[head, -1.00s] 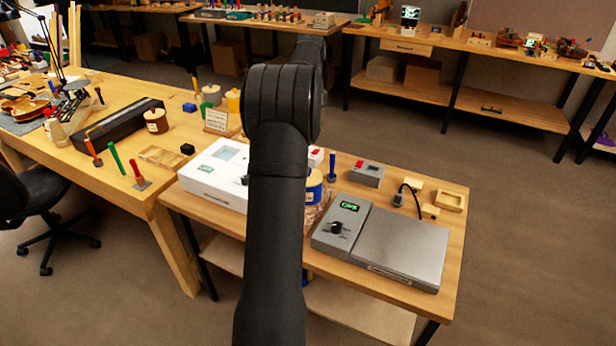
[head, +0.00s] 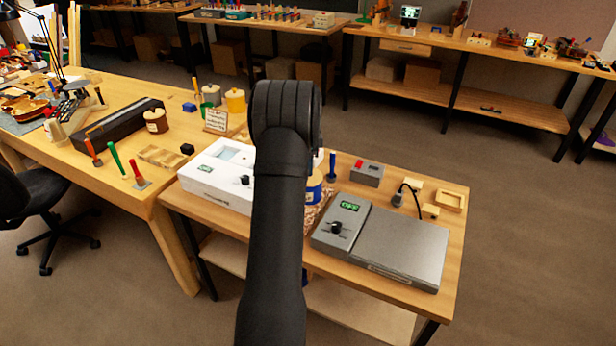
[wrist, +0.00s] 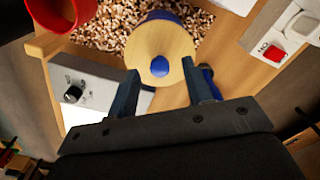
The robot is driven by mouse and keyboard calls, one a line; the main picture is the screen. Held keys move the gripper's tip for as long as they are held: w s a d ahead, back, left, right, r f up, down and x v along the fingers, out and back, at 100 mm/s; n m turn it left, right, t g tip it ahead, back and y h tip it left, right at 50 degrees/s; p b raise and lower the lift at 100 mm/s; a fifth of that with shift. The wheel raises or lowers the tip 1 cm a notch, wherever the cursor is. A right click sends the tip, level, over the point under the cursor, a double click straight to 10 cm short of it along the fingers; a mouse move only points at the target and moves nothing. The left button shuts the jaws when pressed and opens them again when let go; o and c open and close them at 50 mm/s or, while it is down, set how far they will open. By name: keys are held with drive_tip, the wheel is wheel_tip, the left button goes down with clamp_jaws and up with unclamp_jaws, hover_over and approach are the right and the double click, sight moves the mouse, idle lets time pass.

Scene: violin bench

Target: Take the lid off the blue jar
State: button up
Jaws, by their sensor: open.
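The blue jar (head: 314,196) stands on the front bench, partly hidden behind my arm in the head view. Its round wooden lid (wrist: 165,40) with a blue knob (wrist: 159,67) is on it in the wrist view, and a strip of blue jar wall shows at the lid's far edge. My gripper (wrist: 166,85) is open and empty. Its two fingers appear on either side of the lid's near edge in the picture; I cannot tell how far above the lid they are. In the head view my gripper is hidden behind my arm.
Wood shavings (wrist: 110,35) lie beside the jar, and a red container (wrist: 62,12) is at the upper left. A blue-handled tool (head: 332,166) stands close to the jar. A grey device (head: 340,226) and a white device (head: 215,180) flank it.

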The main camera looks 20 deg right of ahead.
drive_tip(key=shift+f, duration=0.95)
clamp_jaws()
drive_tip(key=shift+r, duration=0.15)
